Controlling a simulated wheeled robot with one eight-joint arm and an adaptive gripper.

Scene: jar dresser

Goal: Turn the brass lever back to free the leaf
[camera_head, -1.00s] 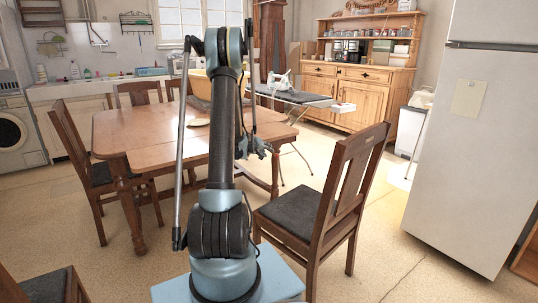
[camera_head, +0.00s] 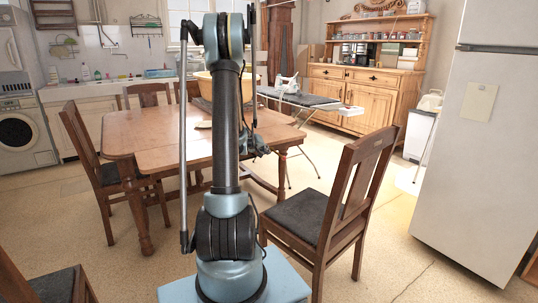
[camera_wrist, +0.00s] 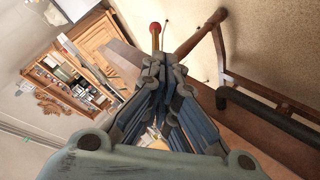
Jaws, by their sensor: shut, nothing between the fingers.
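The wooden table (camera_head: 130,128) stands behind my arm in the head view, with a seam setting off a leaf (camera_head: 170,158) on its near side. My gripper (camera_wrist: 157,62) is shut and empty in the wrist view. In the head view my gripper (camera_head: 262,149) is small, beside the table's right part and partly behind my arm. A thin brass-coloured stick with a red tip (camera_wrist: 155,33), which looks like the lever, shows just beyond the fingertips. I cannot tell whether the fingers touch it.
A wooden chair (camera_head: 330,205) stands close on the right, and another (camera_head: 92,165) at the table's left. An ironing board (camera_head: 300,98) is behind the table. The white fridge (camera_head: 475,160) stands at the right. Floor is clear between chair and fridge.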

